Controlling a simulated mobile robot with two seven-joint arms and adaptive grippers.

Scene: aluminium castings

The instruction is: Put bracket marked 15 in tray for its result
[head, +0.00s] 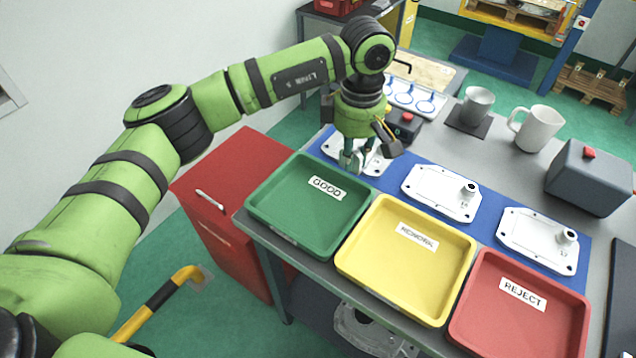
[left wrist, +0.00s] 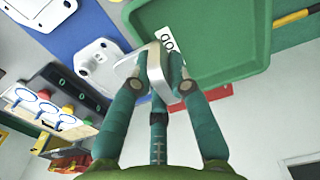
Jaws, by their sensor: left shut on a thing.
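My left gripper (head: 352,160) points down beside the far edge of the green GOOD tray (head: 262,208). It is shut on a white bracket (head: 374,166), over the far left end of the blue mat. In the left wrist view the bracket (left wrist: 132,66) is between the fingers; I cannot tell whether it touches the mat. Two more white brackets, one in the middle (head: 430,188) and one at the right (head: 530,238), lie on the mat. The yellow tray (head: 398,275) reads REWORK, the red tray (head: 505,325) REJECT. My right gripper is out of view.
A small dark box with a red button (head: 405,125) stands close behind my left gripper. A white panel with blue rings (head: 415,97), a grey mug (head: 476,105), a white mug (head: 538,128) and a grey box (head: 590,178) stand farther back. All three trays are empty.

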